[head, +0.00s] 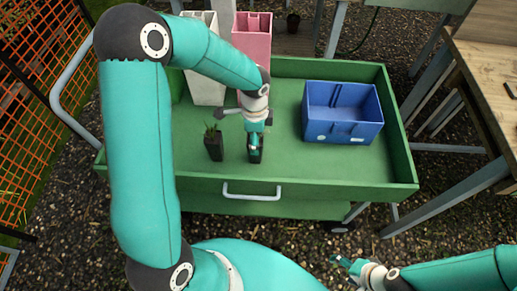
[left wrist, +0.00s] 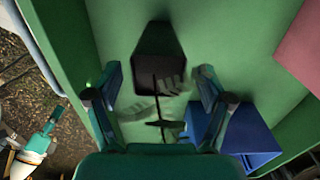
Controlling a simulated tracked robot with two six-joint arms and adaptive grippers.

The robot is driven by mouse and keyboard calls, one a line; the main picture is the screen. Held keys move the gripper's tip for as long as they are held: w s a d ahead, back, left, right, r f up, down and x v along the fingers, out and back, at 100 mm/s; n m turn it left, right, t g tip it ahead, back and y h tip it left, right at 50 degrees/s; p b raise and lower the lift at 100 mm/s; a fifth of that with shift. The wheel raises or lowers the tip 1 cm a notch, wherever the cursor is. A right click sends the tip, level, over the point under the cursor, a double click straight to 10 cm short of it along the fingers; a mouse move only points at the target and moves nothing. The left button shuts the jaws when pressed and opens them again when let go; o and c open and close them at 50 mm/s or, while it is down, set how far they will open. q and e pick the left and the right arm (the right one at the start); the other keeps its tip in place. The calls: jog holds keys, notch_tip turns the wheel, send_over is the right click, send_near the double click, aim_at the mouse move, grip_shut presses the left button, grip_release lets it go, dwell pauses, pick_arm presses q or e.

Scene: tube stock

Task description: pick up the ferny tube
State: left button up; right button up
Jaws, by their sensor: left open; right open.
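The ferny tube (head: 214,148) is a small dark, tapered pot with thin green leaves on top. It stands upright on the green cart, near its front left. In the left wrist view the dark tube (left wrist: 157,50) lies ahead of the fingers, with its blurry leaves between them. My left gripper (head: 236,137) is open and empty over the cart, just right of the tube. In the left wrist view its two fingers (left wrist: 160,78) are spread wide, with a gap on each side of the tube. My right gripper (head: 343,262) is open and empty in front of the cart, low down.
The green cart (head: 300,190) has raised walls and a white front handle (head: 252,191). A blue crate (head: 342,112) stands right of my left gripper. A white tall box (head: 206,85) and a pink box (head: 252,40) stand at the back. A wooden table (head: 487,85) is at right.

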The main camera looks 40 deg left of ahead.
pick_arm(q)
notch_tip(320, 180, down, 2)
jog(key=shift+f, duration=0.1)
jog(key=c, duration=1.3)
jog(key=shift+c, duration=0.4)
jog(key=shift+r, duration=0.2)
